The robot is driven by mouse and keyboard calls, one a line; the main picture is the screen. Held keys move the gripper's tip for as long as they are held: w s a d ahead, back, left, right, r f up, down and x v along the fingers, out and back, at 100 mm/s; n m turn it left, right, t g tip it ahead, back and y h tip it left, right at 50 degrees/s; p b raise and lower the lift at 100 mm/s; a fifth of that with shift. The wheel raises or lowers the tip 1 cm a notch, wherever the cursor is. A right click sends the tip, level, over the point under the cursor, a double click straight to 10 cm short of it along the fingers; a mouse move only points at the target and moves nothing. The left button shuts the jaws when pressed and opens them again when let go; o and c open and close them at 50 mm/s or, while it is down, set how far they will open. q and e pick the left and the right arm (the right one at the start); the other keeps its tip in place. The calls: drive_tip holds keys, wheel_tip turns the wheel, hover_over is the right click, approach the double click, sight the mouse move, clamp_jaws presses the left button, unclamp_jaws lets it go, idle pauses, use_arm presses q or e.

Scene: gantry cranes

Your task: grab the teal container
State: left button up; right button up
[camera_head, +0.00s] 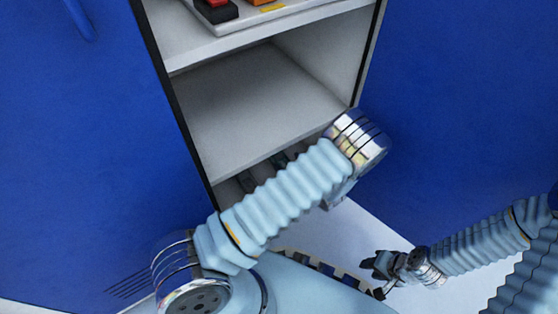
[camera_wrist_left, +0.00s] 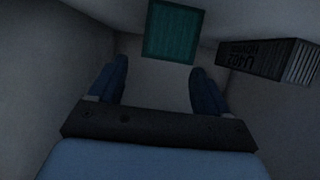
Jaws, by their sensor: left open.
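The teal container (camera_wrist_left: 170,33) shows in the left wrist view at the top, a ribbed box face just beyond the fingertips. My left gripper (camera_wrist_left: 158,67) is open and empty, with one dark blue finger on each side. The container is ahead of the gap and a little right of its middle, not between the fingers. In the head view the left arm's forearm and wrist hide this gripper, and the teal container cannot be seen. My right gripper (camera_head: 377,272) is at the lower right, near the pale floor; its finger gap is unclear.
A dark grey container with lettering (camera_wrist_left: 262,60) stands right of the teal one, close to the right finger. The cabinet's middle shelf (camera_head: 250,105) is empty. An upper shelf holds a white tray (camera_head: 243,17) with red, black and orange items. Blue doors (camera_head: 80,150) flank the cabinet.

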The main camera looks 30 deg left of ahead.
sight(279, 155)
use_arm(q)
drive_tip(key=b+x, duration=0.1)
drive_tip(key=x, duration=0.3)
drive_tip(key=shift+a, duration=0.15)
drive_tip(key=c, duration=1.1)
drive_tip(key=shift+c, duration=0.2)
drive_tip(key=shift+r, duration=0.15)
